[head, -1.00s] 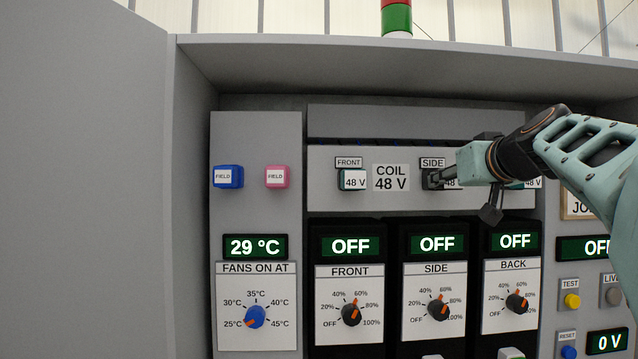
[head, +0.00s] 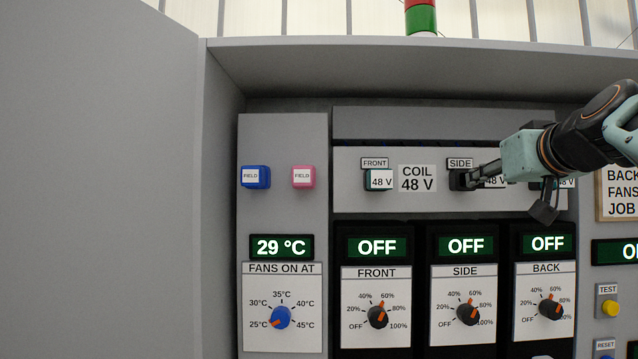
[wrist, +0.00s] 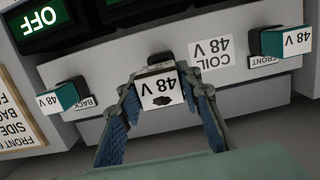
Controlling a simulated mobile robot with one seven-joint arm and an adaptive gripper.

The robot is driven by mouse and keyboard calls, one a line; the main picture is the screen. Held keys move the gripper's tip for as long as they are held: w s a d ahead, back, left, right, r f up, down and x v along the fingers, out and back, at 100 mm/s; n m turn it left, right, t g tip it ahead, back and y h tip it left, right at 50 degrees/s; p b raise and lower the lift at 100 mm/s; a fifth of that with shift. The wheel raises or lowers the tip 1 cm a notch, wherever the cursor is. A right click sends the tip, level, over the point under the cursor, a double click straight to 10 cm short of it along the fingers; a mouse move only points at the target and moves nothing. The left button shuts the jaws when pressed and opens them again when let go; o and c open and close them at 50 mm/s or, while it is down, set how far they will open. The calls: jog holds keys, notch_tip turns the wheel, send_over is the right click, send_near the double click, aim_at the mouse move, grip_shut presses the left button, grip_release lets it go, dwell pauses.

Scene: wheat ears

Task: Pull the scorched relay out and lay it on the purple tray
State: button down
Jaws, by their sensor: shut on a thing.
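The relay marked 48 V with a black scorch mark (wrist: 158,90) sits between the two fingers of my gripper (wrist: 166,92) in the wrist view, which looks upside down. My gripper (head: 480,180) is shut on it in front of the SIDE position of the coil panel. In the head view the relay's label (head: 496,181) shows to the right of the dark SIDE socket (head: 458,180), partly behind a finger. I cannot tell if the relay is fully clear of the socket. The purple tray is in neither view.
The FRONT relay (head: 379,180) and the BACK relay (wrist: 62,98) stand close on either side. Knobs and OFF displays (head: 466,246) lie below the panel. The cabinet's top lip (head: 430,65) overhangs, and a grey door (head: 100,180) stands at left.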

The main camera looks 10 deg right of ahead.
jog(key=shift+f+b+v, duration=0.2)
jog(key=shift+b+v, duration=0.3)
jog(key=shift+v, duration=0.75)
jog(key=shift+f+b+v, duration=0.2)
jog(key=shift+b+v, duration=0.25)
jog(key=shift+v, duration=0.85)
jog(key=shift+s, duration=0.1)
